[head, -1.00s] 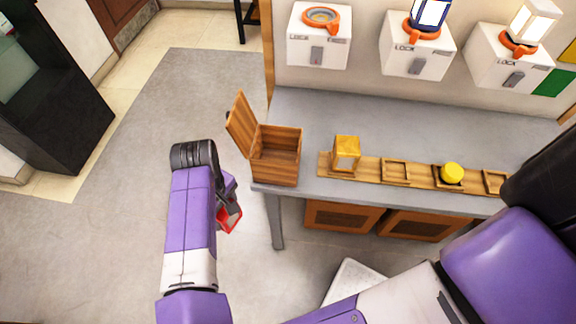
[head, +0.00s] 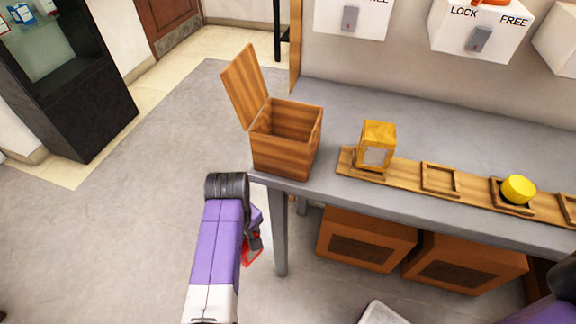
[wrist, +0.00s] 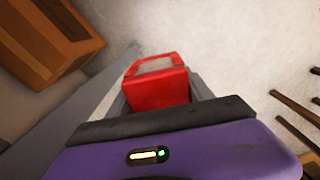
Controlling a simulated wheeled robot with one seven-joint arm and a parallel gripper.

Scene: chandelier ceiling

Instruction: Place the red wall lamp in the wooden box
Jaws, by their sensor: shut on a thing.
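The red wall lamp (wrist: 157,88) is held between the fingers of my gripper in the wrist view. In the head view only a bit of the red lamp (head: 252,250) shows beside my gripper (head: 256,236), below the table's left end. The wooden box (head: 285,140) stands at the left end of the grey table with its lid (head: 244,86) open to the left. Its inside looks empty from here. My gripper is in front of the box and apart from it, left of a table leg.
On the grey table (head: 430,108), a wooden strip (head: 408,178) with recesses carries a yellow lantern (head: 376,146) and a yellow round piece (head: 518,189). Brown crates (head: 366,238) are under the table. A dark cabinet (head: 78,105) stands left. Grey floor is free between.

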